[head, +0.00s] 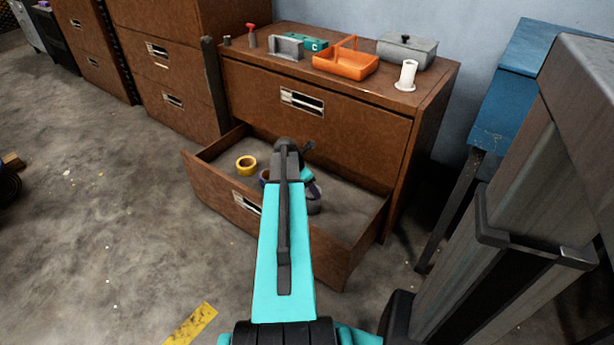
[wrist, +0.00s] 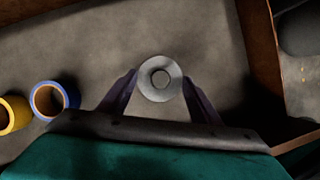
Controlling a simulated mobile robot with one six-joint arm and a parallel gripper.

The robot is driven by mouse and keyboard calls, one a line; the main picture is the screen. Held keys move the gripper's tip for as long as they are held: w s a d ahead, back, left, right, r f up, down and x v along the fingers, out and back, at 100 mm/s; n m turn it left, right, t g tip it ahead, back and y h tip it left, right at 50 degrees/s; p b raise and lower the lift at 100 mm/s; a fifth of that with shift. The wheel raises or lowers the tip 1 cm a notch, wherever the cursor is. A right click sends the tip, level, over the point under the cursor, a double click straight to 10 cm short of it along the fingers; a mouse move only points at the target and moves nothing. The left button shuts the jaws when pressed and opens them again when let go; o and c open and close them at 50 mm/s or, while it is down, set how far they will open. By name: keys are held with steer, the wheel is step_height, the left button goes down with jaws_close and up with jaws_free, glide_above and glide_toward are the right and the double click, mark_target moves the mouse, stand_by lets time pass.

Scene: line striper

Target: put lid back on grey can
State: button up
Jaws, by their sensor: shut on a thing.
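My gripper (wrist: 160,82) is shut on a round grey piece that looks like the lid (wrist: 160,66), with a raised round centre. One finger is on each side of its rim. My gripper reaches down into the open drawer; in the head view my own arm mostly hides it. A grey rounded body (head: 315,206), which looks like the grey can, shows in the drawer beside my arm. In the wrist view the lid hides whatever is under it, so I cannot tell whether it touches the can.
The open drawer (head: 222,204) also holds a yellow tape roll (head: 246,165) and a blue tape roll (wrist: 48,100), left of my gripper. On the cabinet top stand an orange caddy (head: 345,64), a grey box (head: 407,50) and a white spool (head: 406,76). Drawer walls surround my gripper.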

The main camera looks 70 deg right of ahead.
mark_target(309, 192)
steer(key=shift+m, duration=0.4)
steer(key=r+p, duration=0.6)
steer(key=p, duration=0.1)
steer(key=shift+w+a, duration=0.15)
steer(key=shift+w, duration=0.05)
steer(key=shift+f, duration=0.25)
steer(key=shift+f+b, duration=2)
steer(key=shift+b, duration=0.05)
steer(key=shift+f, duration=0.95)
steer(key=shift+p, duration=0.9)
steer(key=shift+f+p, duration=0.15)
steer(key=shift+p, duration=0.65)
stand_by(1.7)
